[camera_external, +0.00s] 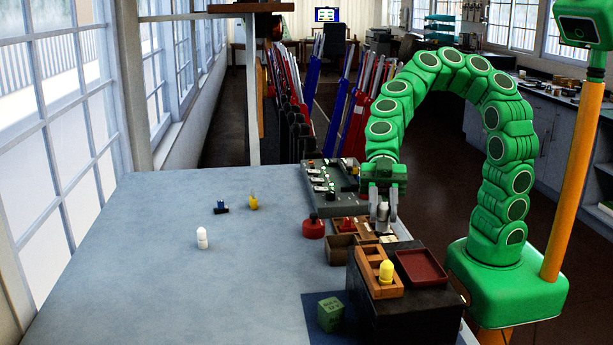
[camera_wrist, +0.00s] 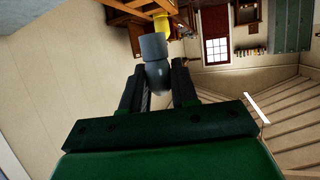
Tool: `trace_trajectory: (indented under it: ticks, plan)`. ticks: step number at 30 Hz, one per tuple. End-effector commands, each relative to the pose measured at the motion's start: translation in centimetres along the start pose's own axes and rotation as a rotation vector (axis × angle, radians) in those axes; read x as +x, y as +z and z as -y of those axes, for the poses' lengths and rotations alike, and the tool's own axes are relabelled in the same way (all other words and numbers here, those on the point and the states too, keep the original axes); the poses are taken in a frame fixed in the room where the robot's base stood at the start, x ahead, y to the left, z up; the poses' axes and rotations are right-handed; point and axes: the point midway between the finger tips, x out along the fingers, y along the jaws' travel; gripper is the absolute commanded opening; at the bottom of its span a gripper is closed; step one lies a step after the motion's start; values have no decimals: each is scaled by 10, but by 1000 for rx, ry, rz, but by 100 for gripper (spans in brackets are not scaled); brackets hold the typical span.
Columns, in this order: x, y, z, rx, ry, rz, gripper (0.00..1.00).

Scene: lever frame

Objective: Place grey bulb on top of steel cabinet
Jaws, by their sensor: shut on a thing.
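My gripper (camera_external: 383,218) is shut on the grey bulb (camera_external: 383,211), over the right side of the table. In the wrist view the grey bulb (camera_wrist: 154,47) sits between the two dark fingers of my gripper (camera_wrist: 158,78), its wider end pointing away from my palm. A dark box-like cabinet (camera_external: 408,318), which looks like the steel cabinet, stands at the table's front right, nearer the camera than my gripper. A wooden rack (camera_external: 364,263) with a yellow bulb (camera_external: 387,271) and a dark red tray (camera_external: 421,267) rest on its top.
A white bulb (camera_external: 202,239) stands on the blue-grey table (camera_external: 130,270). A control panel (camera_external: 328,186), a red round object (camera_external: 313,228) and small wooden boxes (camera_external: 341,248) are near my gripper. A green cube (camera_external: 329,313) lies left of the cabinet. The table's left side is mostly free.

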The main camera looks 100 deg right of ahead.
Motion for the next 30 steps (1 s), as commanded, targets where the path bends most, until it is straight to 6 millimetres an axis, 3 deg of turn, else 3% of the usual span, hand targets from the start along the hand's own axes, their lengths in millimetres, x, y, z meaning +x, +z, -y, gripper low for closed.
trace_trajectory:
  ticks: [18, 24, 30]
  plan:
    - [29, 24, -20, 2, 0, 2, 0]
    - [36, 44, -18, 0, -1, 0, 0]
    - [37, 46, -18, -2, 0, 0, 0]
